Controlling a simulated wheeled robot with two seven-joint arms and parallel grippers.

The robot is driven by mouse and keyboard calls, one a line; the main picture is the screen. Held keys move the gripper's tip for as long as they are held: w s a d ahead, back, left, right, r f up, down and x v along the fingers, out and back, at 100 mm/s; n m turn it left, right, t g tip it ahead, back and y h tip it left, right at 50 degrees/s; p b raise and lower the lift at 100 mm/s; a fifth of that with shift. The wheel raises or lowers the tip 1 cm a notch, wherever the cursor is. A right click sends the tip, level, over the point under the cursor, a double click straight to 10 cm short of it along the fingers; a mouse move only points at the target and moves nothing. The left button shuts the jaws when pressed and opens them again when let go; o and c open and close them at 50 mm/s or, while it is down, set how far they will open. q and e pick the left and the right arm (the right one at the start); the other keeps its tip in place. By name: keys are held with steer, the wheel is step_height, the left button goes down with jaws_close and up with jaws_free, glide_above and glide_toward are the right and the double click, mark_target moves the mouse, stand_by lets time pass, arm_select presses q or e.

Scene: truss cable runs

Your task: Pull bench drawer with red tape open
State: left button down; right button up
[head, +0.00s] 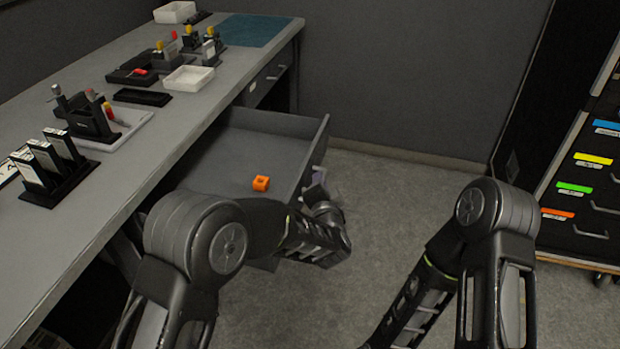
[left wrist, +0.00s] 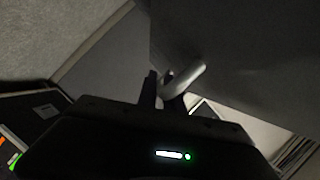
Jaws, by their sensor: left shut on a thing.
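A grey bench drawer (head: 268,127) stands pulled out from under the bench (head: 165,143), and its inside shows from above. A small orange block (head: 261,183) lies on the drawer floor. My left gripper (head: 318,186) is at the outer side of the drawer front, partly hidden by my arm. In the left wrist view a pale metal handle (left wrist: 188,79) sits at the fingers (left wrist: 160,88), and the gripper is shut on it. No red tape shows on this drawer front, which faces away from the head view. My right arm shows, but its gripper is out of view.
A closed drawer with a handle (head: 276,72) sits further along the bench. The bench top holds white trays (head: 189,78), black holders and a blue mat (head: 252,30). A dark cabinet (head: 580,190) with coloured labels stands at right. Open floor (head: 395,200) lies between.

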arm_select(q)
steer(key=c, duration=1.8)
jaws_free()
steer(key=shift+o, duration=0.2)
steer(key=v, duration=0.7)
steer(key=shift+s+p, duration=0.4)
steer(key=shift+p, duration=0.05)
steer(key=shift+s+r, duration=0.1)
